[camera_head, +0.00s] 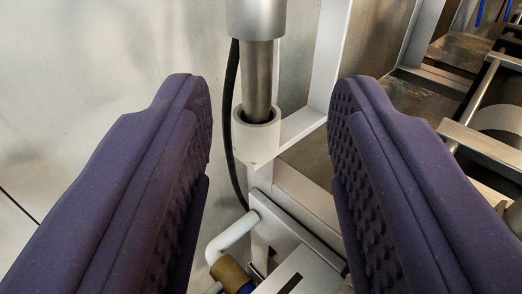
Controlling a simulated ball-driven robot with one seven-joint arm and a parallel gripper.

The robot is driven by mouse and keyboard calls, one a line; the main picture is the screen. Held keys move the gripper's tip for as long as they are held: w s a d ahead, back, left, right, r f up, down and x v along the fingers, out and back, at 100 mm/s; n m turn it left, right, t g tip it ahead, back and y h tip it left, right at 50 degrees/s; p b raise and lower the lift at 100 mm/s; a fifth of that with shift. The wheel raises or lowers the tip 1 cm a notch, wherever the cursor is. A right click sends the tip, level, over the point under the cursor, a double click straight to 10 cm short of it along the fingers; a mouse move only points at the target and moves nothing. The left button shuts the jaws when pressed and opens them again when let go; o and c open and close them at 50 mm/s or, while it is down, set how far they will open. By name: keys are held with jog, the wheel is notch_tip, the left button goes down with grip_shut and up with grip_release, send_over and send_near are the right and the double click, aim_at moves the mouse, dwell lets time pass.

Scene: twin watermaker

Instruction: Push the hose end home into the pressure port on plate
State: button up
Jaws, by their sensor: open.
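My gripper (270,92) is open, its two purple padded fingers wide apart. Between and beyond the fingers, a grey metal cylinder with a narrower steel rod (258,75) points down into a pale round socket (256,135) on a metal bracket. The rod's lower tip is hidden inside the socket, and I cannot tell how deep it sits. No finger visibly touches either. A black hose (230,120) hangs behind the rod and socket, its ends hidden. I cannot tell for certain which part is the hose end or the pressure port.
A white bent pipe (232,238) with a brass-coloured fitting (230,273) shows low between the fingers. A metal frame upright (329,50) stands right of the rod. Rails and machinery (480,145) crowd the right side. A bare metal panel (110,50) fills the left background.

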aim_at(255, 70)
jog(key=w, duration=0.7)
jog(key=shift+a+f, duration=0.2)
jog(key=shift+a, duration=0.1)
grip_shut()
